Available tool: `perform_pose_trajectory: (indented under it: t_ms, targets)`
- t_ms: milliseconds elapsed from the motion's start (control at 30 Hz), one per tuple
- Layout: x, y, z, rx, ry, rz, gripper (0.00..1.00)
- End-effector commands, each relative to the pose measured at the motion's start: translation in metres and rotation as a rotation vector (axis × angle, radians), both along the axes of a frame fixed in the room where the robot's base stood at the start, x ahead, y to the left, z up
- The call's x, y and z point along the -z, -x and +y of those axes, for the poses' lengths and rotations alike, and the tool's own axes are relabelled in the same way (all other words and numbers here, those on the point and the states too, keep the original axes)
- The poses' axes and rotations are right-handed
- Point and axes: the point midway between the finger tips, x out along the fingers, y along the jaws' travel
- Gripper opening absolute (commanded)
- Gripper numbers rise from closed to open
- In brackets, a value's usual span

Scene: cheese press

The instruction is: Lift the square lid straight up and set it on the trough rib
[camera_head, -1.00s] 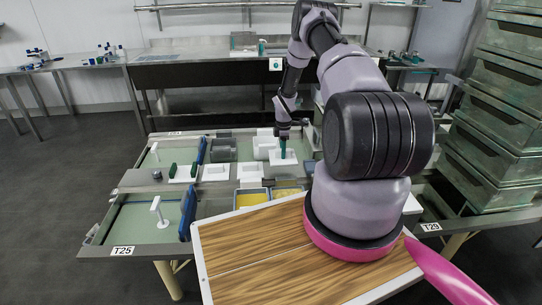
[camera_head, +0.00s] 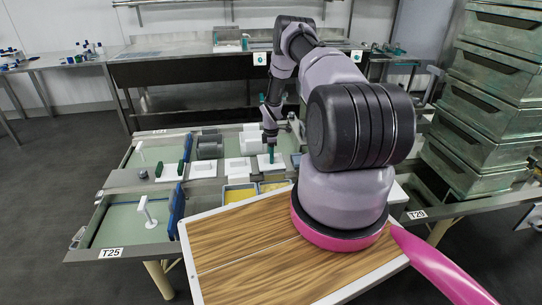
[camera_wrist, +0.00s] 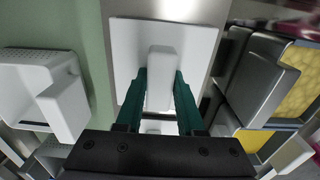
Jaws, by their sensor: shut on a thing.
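The square lid (camera_head: 262,166) is a white flat plate with an upright block handle. In the wrist view the lid (camera_wrist: 125,45) lies below my gripper (camera_wrist: 160,85). The green fingers stand on both sides of the lid's handle and are shut on it. In the head view my gripper (camera_head: 271,157) points straight down over the lid. The trough rib (camera_head: 125,178) is the grey metal strip between the two troughs. The lid is close to this strip, and I cannot tell whether it touches it.
White and grey moulds (camera_head: 237,168) stand left of the lid. Yellow-filled boxes (camera_head: 238,194) are in the near trough. Blue panels (camera_head: 177,210) stand at the left. A wooden board (camera_head: 235,245) is in front, and stacked crates (camera_head: 490,95) rise at the right.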

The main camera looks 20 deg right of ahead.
Motion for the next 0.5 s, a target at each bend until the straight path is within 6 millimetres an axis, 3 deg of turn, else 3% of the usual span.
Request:
perform_pose_trajectory:
  t_ms: [500]
  targets:
    - [0.0044,-0.0002,0.0001,0.000,0.000,0.000,0.00]
